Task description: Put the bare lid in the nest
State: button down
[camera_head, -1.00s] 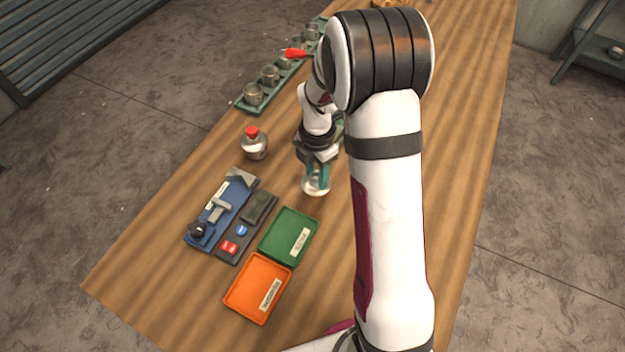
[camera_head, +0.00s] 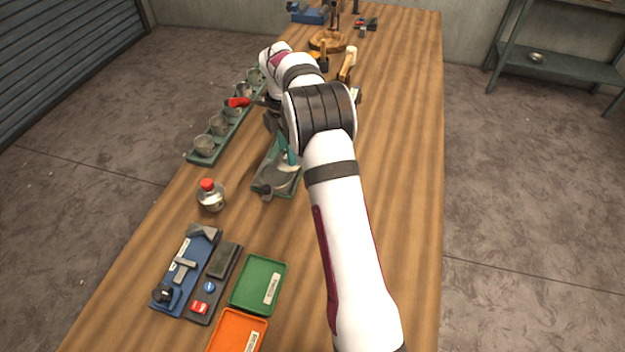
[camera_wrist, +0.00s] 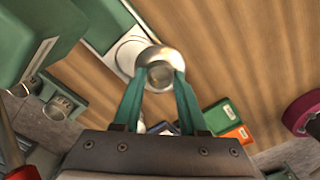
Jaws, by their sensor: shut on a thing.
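My gripper (camera_wrist: 158,88) has teal fingers shut on a shiny round metal piece (camera_wrist: 160,62), which looks like the lid; its face shows a duller round centre. In the head view my gripper (camera_head: 289,160) is over a green fixture (camera_head: 268,189) with a grey round plate, and the arm hides part of both. In the wrist view the held piece overlaps the edge of a pale plate with a round outline (camera_wrist: 122,48). I cannot tell whether they touch. No part is clearly marked as the nest.
A green rack (camera_head: 192,157) with several metal cups stands at left. A blue tool tray (camera_head: 172,276), a green tray (camera_head: 259,285) and an orange tray (camera_head: 238,330) lie in front. Wood at right is clear.

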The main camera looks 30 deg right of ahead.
jog(key=shift+m, duration=0.9)
jog(key=shift+w+a+f, duration=0.35)
jog(key=shift+w+f, duration=0.4)
jog(key=shift+f, duration=0.5)
jog(key=shift+w+a+f, duration=0.3)
jog(key=shift+w+f, duration=0.5)
jog(key=shift+f, duration=0.5)
jog(key=shift+w+a+f, duration=0.35)
jog(key=shift+w+f, duration=0.4)
jog(key=shift+f, duration=0.5)
jog(key=shift+f, duration=0.25)
jog(key=shift+c, duration=1.8)
grip_release()
notch_tip(320, 180, up, 8)
